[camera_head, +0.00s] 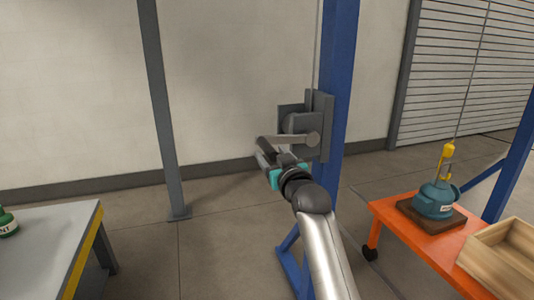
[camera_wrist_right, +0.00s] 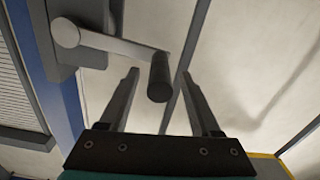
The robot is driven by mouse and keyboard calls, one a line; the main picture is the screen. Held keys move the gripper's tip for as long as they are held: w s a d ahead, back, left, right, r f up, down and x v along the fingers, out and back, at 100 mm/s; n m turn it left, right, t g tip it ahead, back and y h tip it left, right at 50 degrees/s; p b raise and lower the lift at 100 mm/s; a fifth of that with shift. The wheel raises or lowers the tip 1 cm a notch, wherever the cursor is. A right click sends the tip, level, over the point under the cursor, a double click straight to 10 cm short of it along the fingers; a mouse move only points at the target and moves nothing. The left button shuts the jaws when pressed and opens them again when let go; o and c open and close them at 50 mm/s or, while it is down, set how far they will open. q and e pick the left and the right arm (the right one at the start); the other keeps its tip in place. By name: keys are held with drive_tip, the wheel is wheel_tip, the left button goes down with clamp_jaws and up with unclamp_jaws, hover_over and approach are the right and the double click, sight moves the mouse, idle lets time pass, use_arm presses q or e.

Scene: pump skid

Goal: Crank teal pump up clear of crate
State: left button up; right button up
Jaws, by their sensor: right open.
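The teal pump (camera_head: 436,202) sits upright on a dark brown board on an orange cart at the right. A yellow hook (camera_head: 447,152) on a thin cable hangs right above it; whether it is latched is too small to tell. A light wooden crate (camera_head: 507,255) stands beside the pump, cut by the picture edge. The grey winch (camera_head: 305,125) on the blue post has a crank arm (camera_wrist_right: 115,44) ending in a dark handle (camera_wrist_right: 159,78). My right gripper (camera_wrist_right: 160,75) is open, its fingers on either side of the handle, with visible gaps. My left gripper is out of view.
The blue post (camera_head: 338,90) rises behind my right arm. The orange cart (camera_head: 400,228) is right of it. A workbench (camera_head: 60,240) with a green item stands at the left. A grey post (camera_head: 160,110) stands by the wall, with clear floor between.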

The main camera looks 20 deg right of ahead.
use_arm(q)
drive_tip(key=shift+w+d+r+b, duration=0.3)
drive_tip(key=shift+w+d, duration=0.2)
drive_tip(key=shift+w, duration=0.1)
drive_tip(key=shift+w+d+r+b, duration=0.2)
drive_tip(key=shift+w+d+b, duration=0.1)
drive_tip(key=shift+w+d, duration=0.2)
use_arm(e)
drive_tip(key=shift+w+a, duration=0.1)
drive_tip(key=shift+w, duration=2.05)
drive_tip(key=shift+c, duration=0.2)
clamp_jaws()
